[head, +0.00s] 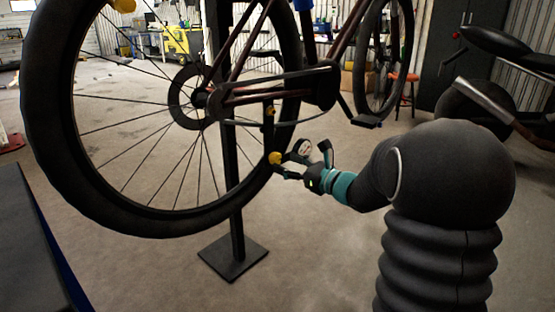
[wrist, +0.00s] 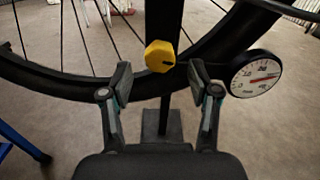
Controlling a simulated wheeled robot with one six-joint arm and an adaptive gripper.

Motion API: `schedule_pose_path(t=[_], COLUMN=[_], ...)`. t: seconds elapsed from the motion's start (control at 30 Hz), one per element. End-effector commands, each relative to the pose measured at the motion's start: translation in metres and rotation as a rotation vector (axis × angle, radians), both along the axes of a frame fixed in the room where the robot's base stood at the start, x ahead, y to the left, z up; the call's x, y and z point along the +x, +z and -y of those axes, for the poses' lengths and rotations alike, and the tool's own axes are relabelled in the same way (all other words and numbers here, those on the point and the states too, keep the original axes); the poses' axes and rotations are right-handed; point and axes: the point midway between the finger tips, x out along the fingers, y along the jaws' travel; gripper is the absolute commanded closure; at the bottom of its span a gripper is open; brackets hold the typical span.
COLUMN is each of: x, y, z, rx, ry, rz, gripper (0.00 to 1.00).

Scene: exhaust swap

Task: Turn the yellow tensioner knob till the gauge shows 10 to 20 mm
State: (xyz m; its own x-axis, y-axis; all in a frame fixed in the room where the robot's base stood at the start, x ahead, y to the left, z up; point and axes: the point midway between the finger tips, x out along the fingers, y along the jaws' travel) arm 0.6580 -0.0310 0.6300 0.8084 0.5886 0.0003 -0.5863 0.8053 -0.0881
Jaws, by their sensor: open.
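The yellow tensioner knob (wrist: 160,55) sits in the middle of the wrist view, with a dark mark on its face. My gripper (wrist: 160,78) is open, with one fingertip on each side of the knob and a gap showing on both sides. The round white gauge (wrist: 255,73) is just right of the right finger; its red needle points to the right, but the numbers are too small to read. In the head view the knob (head: 275,158) is at the tip of my gripper (head: 300,165), beside the gauge (head: 304,147).
A bicycle wheel (head: 45,190) and frame hang on a black post with a square floor plate (head: 233,257). The tyre passes close behind the knob. A motorcycle (head: 490,95) stands at the right. A dark blue-edged bench (head: 35,250) is at the lower left. Open floor lies between.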

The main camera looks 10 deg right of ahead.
Motion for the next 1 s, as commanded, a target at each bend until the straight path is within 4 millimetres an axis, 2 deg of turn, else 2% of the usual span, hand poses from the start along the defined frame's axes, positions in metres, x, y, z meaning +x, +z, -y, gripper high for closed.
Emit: schedule_pose_path(t=[0.1,0.3,0.67,0.77,0.9,0.93,1.0], x=[0.015,0.031,0.035,0.035,0.035,0.035,0.035], y=[0.000,0.000,0.000,0.000,0.000,0.000,0.000], z=[-0.013,-0.023,-0.025,-0.025,-0.025,-0.025,-0.025], rx=[0.001,0.001,0.001,0.001,0.001,0.001,0.001], ry=[0.003,0.001,-0.001,-0.001,-0.001,-0.001,-0.001], rz=[-0.001,-0.001,-0.001,-0.001,-0.001,-0.001,-0.001], gripper=[0.39,0.39,0.39,0.59,0.94,0.99,0.99])
